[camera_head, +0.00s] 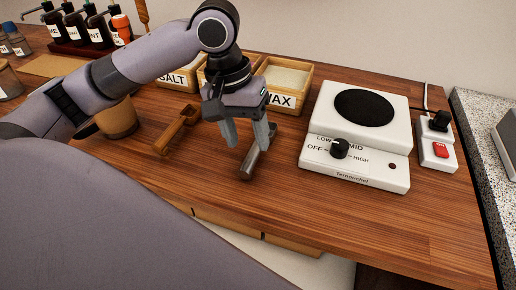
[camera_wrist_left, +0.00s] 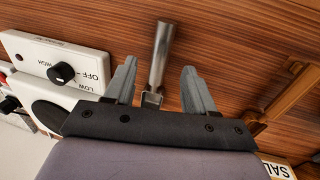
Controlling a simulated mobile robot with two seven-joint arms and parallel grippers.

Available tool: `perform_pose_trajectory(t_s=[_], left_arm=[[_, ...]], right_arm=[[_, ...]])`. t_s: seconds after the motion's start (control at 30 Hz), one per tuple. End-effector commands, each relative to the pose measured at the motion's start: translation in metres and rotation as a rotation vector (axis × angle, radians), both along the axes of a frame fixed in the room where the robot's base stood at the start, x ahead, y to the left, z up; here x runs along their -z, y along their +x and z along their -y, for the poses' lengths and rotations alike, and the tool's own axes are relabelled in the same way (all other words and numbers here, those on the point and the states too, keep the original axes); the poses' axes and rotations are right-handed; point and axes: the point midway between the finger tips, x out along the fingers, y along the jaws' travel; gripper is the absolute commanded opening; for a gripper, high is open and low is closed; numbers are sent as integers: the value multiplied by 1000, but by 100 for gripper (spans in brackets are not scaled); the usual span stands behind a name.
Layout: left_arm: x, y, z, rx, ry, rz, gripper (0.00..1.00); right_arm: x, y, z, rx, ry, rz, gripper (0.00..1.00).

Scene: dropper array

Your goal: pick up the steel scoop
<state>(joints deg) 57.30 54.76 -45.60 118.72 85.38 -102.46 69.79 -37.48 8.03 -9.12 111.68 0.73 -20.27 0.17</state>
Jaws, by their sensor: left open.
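The steel scoop (camera_head: 251,165) lies on the wooden worktop, left of the white hot plate. Its bare metal handle points toward the front edge in the head view, and my gripper hides part of the rest. My left gripper (camera_head: 246,144) is open above it, pointing down, with nothing held. In the left wrist view the scoop's handle (camera_wrist_left: 160,50) runs between the two open fingers (camera_wrist_left: 159,72) without visible contact, and its far end is partly hidden by the gripper body.
A wooden scoop (camera_head: 177,131) lies to the left, near a brown cup (camera_head: 117,120). Wooden boxes, one the WAX box (camera_head: 300,98), stand behind. The hot plate (camera_head: 325,176) and a switch box (camera_head: 437,157) are on the right. Bare worktop lies in front.

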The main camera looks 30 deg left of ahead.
Motion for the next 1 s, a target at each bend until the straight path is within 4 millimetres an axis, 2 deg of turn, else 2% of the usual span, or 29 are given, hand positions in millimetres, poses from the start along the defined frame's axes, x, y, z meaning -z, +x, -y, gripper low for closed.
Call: perform_pose_trajectory(t_s=[0.03, 0.2, 0.53, 0.7, 1.0], left_arm=[[11, -1, 2, 1, 1, -3, 55], [34, -1, 6, 0, 1, -2, 55], [40, 0, 8, 1, -1, 1, 55], [40, 0, 8, 1, 0, 1, 0], [39, 0, 8, 1, 0, 2, 0]], right_arm=[[4, 0, 0, 0, 0, -1, 43], [8, 0, 0, 0, 0, -1, 43], [7, 2, 0, 0, 1, 3, 43], [7, 2, 0, 0, 1, 4, 43], [6, 2, 0, 0, 1, 4, 43]])
